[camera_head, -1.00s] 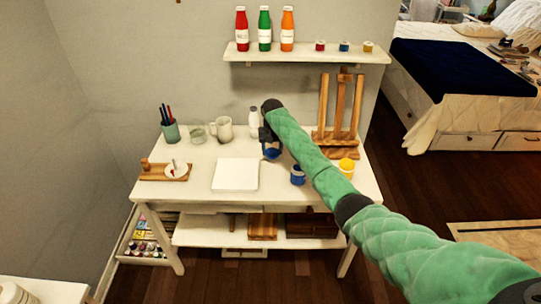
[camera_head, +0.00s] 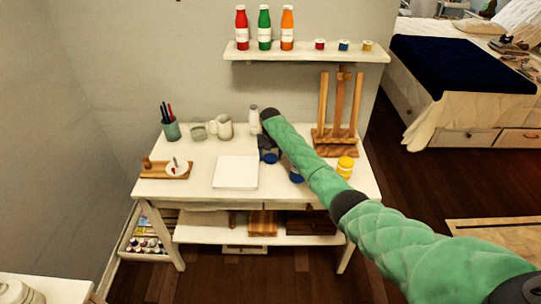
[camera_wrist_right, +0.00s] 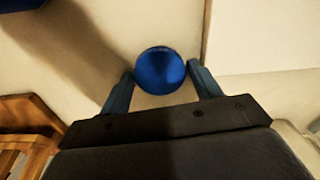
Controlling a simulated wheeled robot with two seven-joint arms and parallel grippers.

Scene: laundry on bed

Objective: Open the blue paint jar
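The blue paint jar (camera_head: 296,175) stands on the white table, partly hidden behind my right arm in the head view. A blue round piece, which looks like its lid (camera_wrist_right: 160,70), lies on the table apart from the jar. It also shows in the head view (camera_head: 270,157), below my right gripper. My right gripper (camera_wrist_right: 162,88) points down at the table. The jar's top is too small to make out. My left gripper is not in view.
The white table (camera_head: 205,192) also holds a flat white canvas (camera_head: 235,172), a yellow jar (camera_head: 345,166), a mug (camera_head: 225,127), a pen cup (camera_head: 171,130) and a wooden easel (camera_head: 337,130). A wall shelf (camera_head: 305,56) holds bottles and small jars.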

